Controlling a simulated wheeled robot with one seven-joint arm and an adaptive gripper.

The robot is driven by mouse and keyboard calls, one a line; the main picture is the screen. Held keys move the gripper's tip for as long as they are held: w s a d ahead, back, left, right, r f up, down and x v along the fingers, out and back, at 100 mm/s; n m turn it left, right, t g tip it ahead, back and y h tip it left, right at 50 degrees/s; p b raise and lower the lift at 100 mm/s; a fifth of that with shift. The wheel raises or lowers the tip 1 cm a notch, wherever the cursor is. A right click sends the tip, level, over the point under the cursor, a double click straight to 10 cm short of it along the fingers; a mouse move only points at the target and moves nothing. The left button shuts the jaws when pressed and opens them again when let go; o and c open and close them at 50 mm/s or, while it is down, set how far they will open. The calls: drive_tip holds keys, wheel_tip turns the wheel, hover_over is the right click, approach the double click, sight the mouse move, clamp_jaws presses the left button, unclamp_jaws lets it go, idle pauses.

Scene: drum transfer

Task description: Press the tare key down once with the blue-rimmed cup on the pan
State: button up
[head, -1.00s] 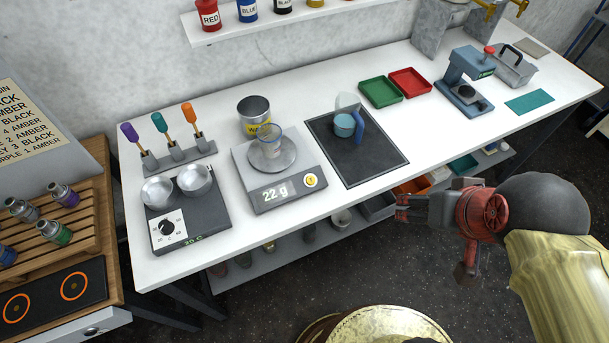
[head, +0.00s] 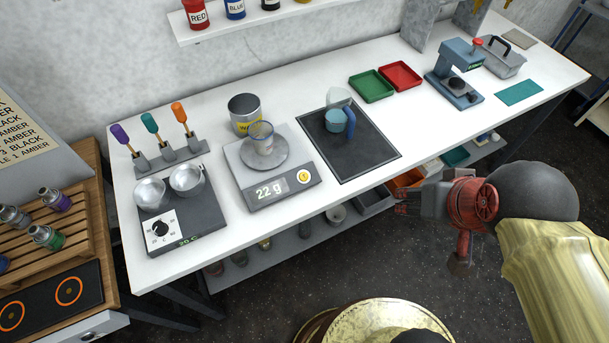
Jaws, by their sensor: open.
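A scale (head: 242,176) stands on the white bench, and its display reads 22 g. A clear cup (head: 263,146) stands upright on its round pan (head: 281,157); its rim looks bluish in part, with a yellowish tint. The round yellow tare key (head: 304,177) is at the right of the scale's front panel; its small mark is too small to read. My gripper (head: 401,202) is open and empty. It is in front of the bench, to the right of the scale and well apart from it.
A dark mat (head: 365,160) with a blue-handled jug (head: 338,119) lies right of the scale. A metal can (head: 243,104) stands behind it. A two-pan heater (head: 188,218) is to its left. Bare white bench (head: 430,125) lies right of the mat.

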clamp_jaws()
idle(0.5)
idle(1.2)
